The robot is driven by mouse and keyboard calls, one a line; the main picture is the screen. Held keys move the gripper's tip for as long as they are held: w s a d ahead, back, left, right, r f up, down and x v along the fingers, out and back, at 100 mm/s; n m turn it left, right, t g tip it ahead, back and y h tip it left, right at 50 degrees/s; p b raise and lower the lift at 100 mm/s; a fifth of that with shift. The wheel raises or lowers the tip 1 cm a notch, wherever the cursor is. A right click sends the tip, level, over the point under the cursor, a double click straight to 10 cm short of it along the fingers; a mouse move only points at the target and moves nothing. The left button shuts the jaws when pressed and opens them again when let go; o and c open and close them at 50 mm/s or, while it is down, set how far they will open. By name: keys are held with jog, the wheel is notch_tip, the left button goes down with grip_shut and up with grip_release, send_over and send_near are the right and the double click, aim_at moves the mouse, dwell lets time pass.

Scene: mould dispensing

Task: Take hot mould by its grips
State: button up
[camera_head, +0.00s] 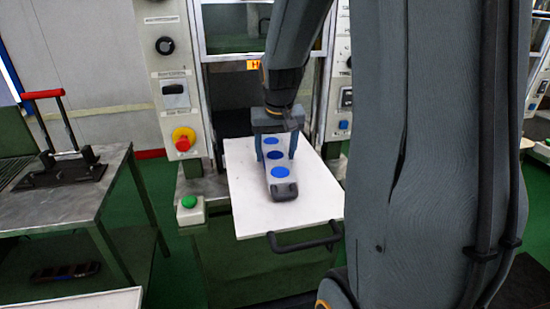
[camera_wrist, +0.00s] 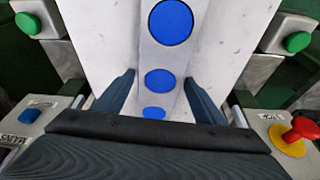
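The mould (camera_head: 278,163) is a long grey bar with three round blue faces on top and a dark grip (camera_head: 285,190) at its near end. It lies flat on a white tray (camera_head: 318,195) in front of the machine opening. My gripper (camera_head: 276,156) is over the far part of the mould, with one finger on each side. In the wrist view the mould (camera_wrist: 160,56) passes between the two spread fingers of my gripper (camera_wrist: 160,78), with a gap on both sides. The fingers are open and hold nothing. The mould's far end is partly hidden by my gripper.
The white tray has a dark handle (camera_head: 305,240) at its near edge. The machine's control panels (camera_head: 172,85) flank the opening. A green button box (camera_head: 190,208) stands left of the tray. A metal table (camera_head: 60,195) with a red-handled tool (camera_head: 65,150) is at left.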

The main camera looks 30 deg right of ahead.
jog(key=c, duration=1.4)
jog(key=shift+w+r, duration=0.1)
